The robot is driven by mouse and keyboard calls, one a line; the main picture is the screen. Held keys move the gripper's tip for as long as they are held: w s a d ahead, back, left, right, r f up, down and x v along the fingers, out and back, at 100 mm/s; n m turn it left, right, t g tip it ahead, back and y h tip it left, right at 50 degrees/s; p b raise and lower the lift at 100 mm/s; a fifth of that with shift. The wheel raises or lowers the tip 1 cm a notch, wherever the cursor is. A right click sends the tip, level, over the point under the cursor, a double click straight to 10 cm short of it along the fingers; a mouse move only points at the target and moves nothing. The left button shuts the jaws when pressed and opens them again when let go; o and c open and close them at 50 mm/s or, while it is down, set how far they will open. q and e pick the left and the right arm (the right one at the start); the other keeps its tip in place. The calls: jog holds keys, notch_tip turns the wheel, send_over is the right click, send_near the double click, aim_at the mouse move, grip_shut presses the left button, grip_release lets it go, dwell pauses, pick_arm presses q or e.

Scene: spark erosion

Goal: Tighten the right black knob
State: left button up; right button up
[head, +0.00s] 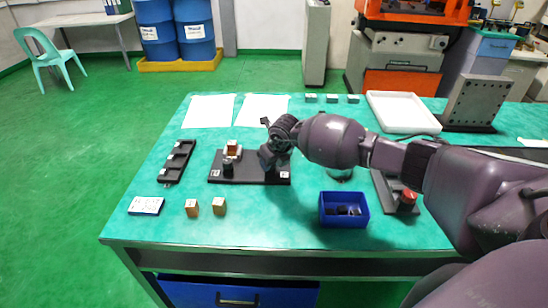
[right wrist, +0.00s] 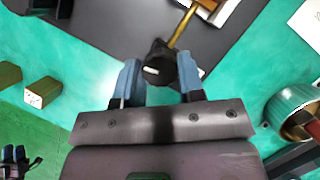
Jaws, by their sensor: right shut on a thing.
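A dark fixture plate (head: 243,180) lies on the green table, with a copper-coloured block (head: 232,149) and the left black knob (head: 228,167) at its left end. My right gripper (right wrist: 160,76) reaches down over the plate's right end. Its blue fingers stand either side of the right black knob (right wrist: 160,62) and are shut on it. A brass rod (right wrist: 183,24) runs up from the knob in the right wrist view. In the head view my wrist hides most of this knob. A small dark shape with bluish tips, perhaps my left gripper (right wrist: 15,158), shows at the lower left of the right wrist view.
A blue bin (head: 343,222) with dark pieces stands right of the plate. Two small wooden blocks (head: 191,208) and a white-and-blue box (head: 146,205) sit near the front edge. A black tray (head: 177,161) lies left, two white sheets (head: 209,111) behind. A metal bowl (right wrist: 296,108) is nearby.

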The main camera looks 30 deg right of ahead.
jog(key=shift+a+r+m+h+p, duration=0.1)
jog(key=shift+r+m+h+p, duration=0.15)
jog(key=shift+m+h+p, duration=0.45)
jog(key=m+p, duration=0.1)
jog(key=m, duration=0.1)
jog(key=shift+a+f+m, duration=0.1)
jog(key=shift+f+m, duration=0.05)
jog(key=shift+m, duration=0.25)
pick_arm(q)
jog(key=shift+w+r+p, duration=0.15)
jog(key=shift+w+r, duration=0.1)
jog(key=shift+r, duration=0.9)
jog(key=shift+w+r+p, duration=0.15)
jog(key=shift+w+r, duration=0.1)
jog(key=shift+r, duration=0.9)
pick_arm(e)
jog(key=shift+f+m+g+h, duration=0.1)
jog(key=shift+m+g+h, duration=0.3)
jog(key=shift+m, duration=0.7)
pick_arm(q)
jog(key=shift+s, duration=0.1)
pick_arm(e)
jog(key=o, duration=0.9)
pick_arm(q)
jog(key=shift+s+a, duration=0.1)
jog(key=shift+s, duration=0.1)
